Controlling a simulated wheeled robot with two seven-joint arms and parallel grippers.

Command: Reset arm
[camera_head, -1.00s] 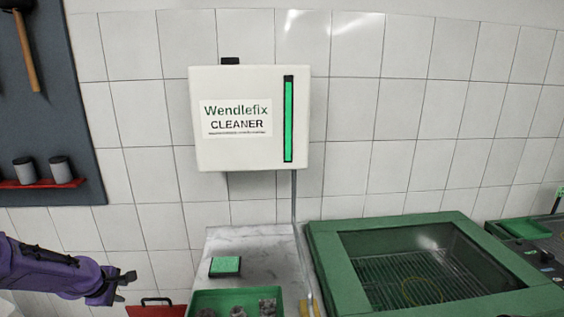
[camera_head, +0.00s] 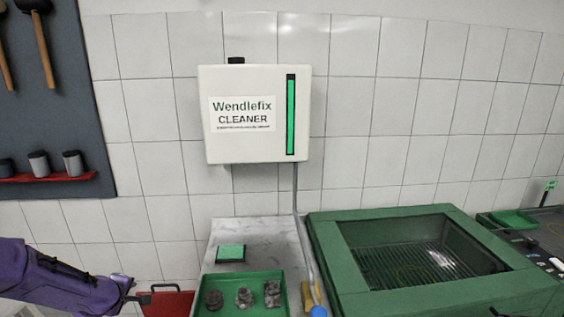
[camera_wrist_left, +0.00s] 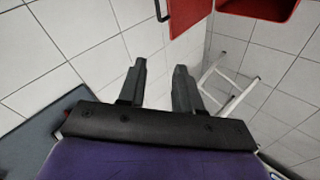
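My left arm, purple, comes in from the lower left of the head view. Its gripper (camera_head: 133,297) is low, just left of a red case-like object with a dark handle (camera_head: 165,301). In the left wrist view the two dark fingers of my left gripper (camera_wrist_left: 160,88) stand apart with nothing between them, so it is open and empty. Floor and wall tiles show past the fingertips. My right gripper is in neither view.
A green tray (camera_head: 220,303) with several dark parts and a green block (camera_head: 230,253) are on the marble counter (camera_head: 272,240). A green-framed basin (camera_head: 325,255) stands at right. A white cleaner box (camera_head: 255,150) hangs on the wall. A white metal frame (camera_wrist_left: 235,95) stands on the floor.

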